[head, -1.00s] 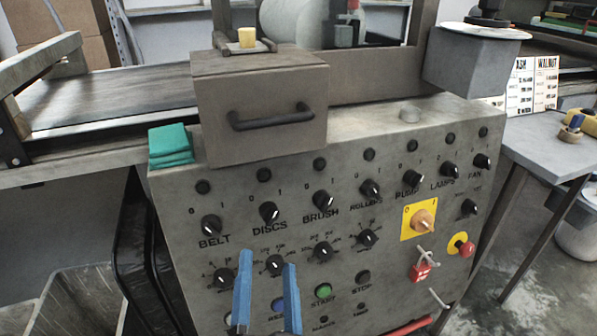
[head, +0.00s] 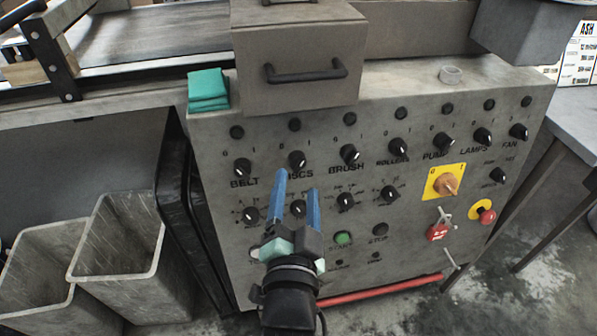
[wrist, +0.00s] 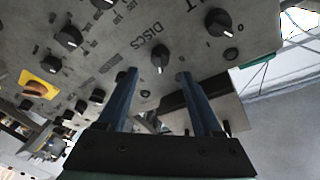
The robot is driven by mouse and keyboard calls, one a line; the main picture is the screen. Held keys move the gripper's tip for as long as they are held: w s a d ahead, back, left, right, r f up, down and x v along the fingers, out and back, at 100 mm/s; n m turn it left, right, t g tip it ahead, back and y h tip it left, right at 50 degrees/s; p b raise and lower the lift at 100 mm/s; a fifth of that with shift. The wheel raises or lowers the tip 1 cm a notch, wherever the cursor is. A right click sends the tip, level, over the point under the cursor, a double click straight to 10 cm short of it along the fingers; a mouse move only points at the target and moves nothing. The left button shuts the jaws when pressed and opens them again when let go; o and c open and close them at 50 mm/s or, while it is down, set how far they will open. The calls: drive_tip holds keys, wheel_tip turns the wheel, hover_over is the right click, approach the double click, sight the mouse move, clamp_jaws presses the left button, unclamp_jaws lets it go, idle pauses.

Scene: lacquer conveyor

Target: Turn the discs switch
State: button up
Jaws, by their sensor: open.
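The discs switch (head: 297,159) is a black rotary knob with a white mark on the sloping grey panel. Its DISCS label, just below it, is partly covered by a fingertip. My gripper (head: 297,181) is open and empty, its two blue fingers pointing up the panel just below this knob in the head view. In the wrist view, the discs switch (wrist: 160,58) shows in the gap between the tips of my gripper (wrist: 155,74). No contact with the knob is visible. The exact setting of its mark is hard to read.
The belt knob (head: 242,167) and brush knob (head: 349,154) flank the switch closely. A row of smaller dials (head: 345,201) lies below. A handled box (head: 300,60) juts out above the panel, with a teal cloth (head: 208,90) beside it. Two bins (head: 128,245) stand lower left.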

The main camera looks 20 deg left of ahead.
sight(299, 168)
drive_tip(key=shift+b+x, duration=0.45)
drive_tip(key=shift+x, duration=2.05)
clamp_jaws()
